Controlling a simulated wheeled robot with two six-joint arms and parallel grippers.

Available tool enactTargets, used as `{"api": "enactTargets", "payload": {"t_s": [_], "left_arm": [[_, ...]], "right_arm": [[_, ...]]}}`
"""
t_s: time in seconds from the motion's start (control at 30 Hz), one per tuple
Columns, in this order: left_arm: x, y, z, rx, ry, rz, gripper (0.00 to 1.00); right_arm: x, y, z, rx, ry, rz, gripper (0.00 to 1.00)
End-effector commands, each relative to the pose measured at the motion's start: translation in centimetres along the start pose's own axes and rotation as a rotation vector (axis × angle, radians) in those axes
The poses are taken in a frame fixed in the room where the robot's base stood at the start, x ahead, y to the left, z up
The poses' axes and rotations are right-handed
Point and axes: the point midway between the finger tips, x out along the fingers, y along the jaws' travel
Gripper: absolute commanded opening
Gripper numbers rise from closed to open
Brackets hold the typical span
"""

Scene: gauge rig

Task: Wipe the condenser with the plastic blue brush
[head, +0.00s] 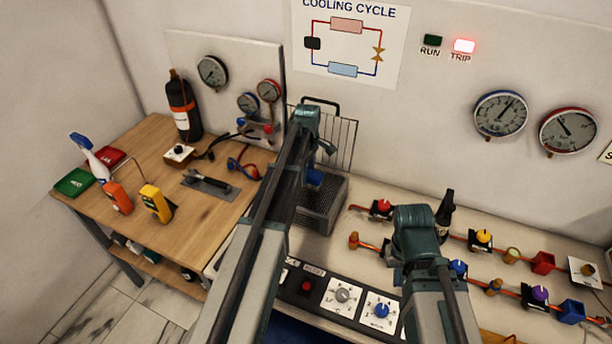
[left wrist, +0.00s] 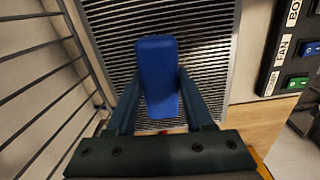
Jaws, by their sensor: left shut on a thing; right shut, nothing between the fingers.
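The plastic blue brush (head: 314,177) is in my left gripper (head: 318,166). In the left wrist view the brush (left wrist: 158,75) shows as a blue block between the fingers of my left gripper (left wrist: 157,103). It is over the dark slatted grille of the condenser (left wrist: 208,25), the grey box (head: 322,207) in the head view. I cannot tell whether the brush touches the slats. My left arm hides part of the box. My right gripper (head: 390,252) is shut and empty over the bench at the right, partly hidden by its own wrist.
A wire rack (head: 340,140) stands upright just behind the condenser. Copper pipes with coloured valves (head: 483,238) run along the bench at the right. A control panel (head: 340,295) lies in front. A wooden table (head: 150,150) at the left carries tools, meters and a dark cylinder (head: 184,105).

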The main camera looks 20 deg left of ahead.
Motion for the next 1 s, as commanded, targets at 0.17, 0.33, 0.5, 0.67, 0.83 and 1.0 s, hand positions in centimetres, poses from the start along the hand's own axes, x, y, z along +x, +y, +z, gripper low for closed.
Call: {"api": "enactTargets", "payload": {"t_s": [0.17,0.33,0.5,0.67,0.83,1.0], "left_arm": [[0.2,0.0,0.7,0.001,0.000,-0.001,0.08],[0.3,0.0,1.7,0.003,-0.001,-0.001,0.00],[0.3,-0.1,1.8,0.001,-0.002,-0.001,0.00],[0.3,-0.9,1.9,0.001,-0.002,-0.002,0.00],[0.2,-2.4,1.9,0.001,-0.002,-0.003,0.00],[0.1,-3.6,2.0,0.000,-0.001,-0.002,0.00]], "right_arm": [[0.2,0.0,0.0,0.000,0.000,0.000,0.00],[0.3,0.0,0.0,0.000,0.000,0.000,0.00],[0.3,0.0,0.0,0.000,0.000,0.000,0.00],[0.3,0.0,0.0,0.000,0.000,0.000,0.00],[0.2,0.0,0.0,0.000,0.000,0.000,0.00],[0.1,0.0,0.0,0.000,0.000,0.000,0.00]]}}
